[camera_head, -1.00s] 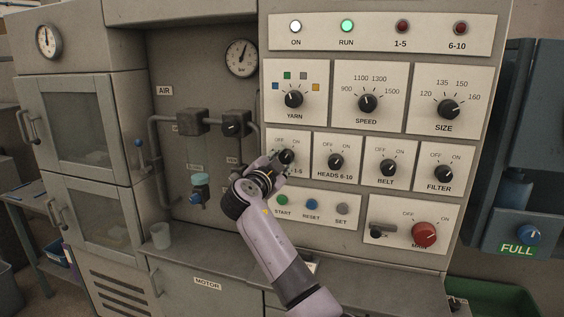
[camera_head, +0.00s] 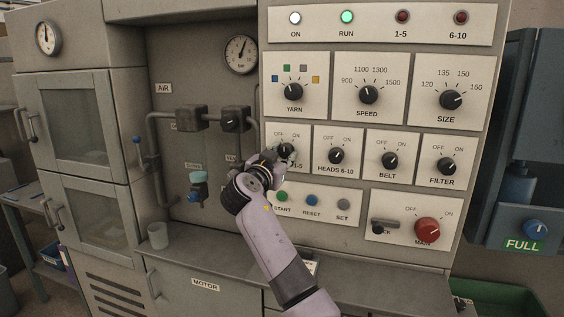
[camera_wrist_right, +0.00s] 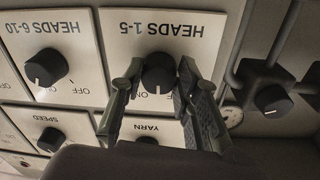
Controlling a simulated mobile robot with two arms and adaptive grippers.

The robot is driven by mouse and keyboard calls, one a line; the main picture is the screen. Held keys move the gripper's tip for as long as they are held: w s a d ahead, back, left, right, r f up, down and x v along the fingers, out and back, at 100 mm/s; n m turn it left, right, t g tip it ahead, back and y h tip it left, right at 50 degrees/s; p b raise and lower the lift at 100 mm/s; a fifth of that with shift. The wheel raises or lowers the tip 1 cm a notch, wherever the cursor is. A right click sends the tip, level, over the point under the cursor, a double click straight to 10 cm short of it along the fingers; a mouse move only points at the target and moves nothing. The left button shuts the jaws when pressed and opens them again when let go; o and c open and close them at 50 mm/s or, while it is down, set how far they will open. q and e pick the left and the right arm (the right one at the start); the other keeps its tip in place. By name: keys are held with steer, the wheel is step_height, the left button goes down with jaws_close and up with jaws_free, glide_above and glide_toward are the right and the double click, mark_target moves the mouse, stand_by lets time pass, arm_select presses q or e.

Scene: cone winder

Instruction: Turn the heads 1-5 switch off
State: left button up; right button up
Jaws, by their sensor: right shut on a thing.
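The heads 1-5 switch (camera_head: 285,150) is a round black knob at the left of the panel's lower knob row, partly covered by my right gripper. In the right wrist view the knob (camera_wrist_right: 159,70) appears upside down, and its white mark points about straight down there, between the ON and OFF sides. A finger hides part of the OFF lettering. My right gripper (camera_head: 272,157) is shut on this knob; its fingers also show on both sides of it in the wrist view (camera_wrist_right: 157,97). My left gripper is not in view.
The heads 6-10 knob (camera_head: 336,156) is just right, the yarn knob (camera_head: 292,92) above, and the start button (camera_head: 282,196) below. The run lamp (camera_head: 347,17) glows green; the 1-5 lamp (camera_head: 403,17) is dark red. Pipes and an air valve (camera_head: 233,120) lie left.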

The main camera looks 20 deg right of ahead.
steer(key=n, duration=0.5)
steer(key=shift+s+d+n, duration=0.1)
steer(key=shift+n, duration=0.3)
stand_by(0.4)
steer(key=o, duration=1.2)
steer(key=shift+c, duration=0.2)
steer(key=v, duration=1.2)
steer(key=shift+f, duration=0.2)
steer(key=shift+d+f, duration=0.1)
steer(key=shift+f, duration=0.05)
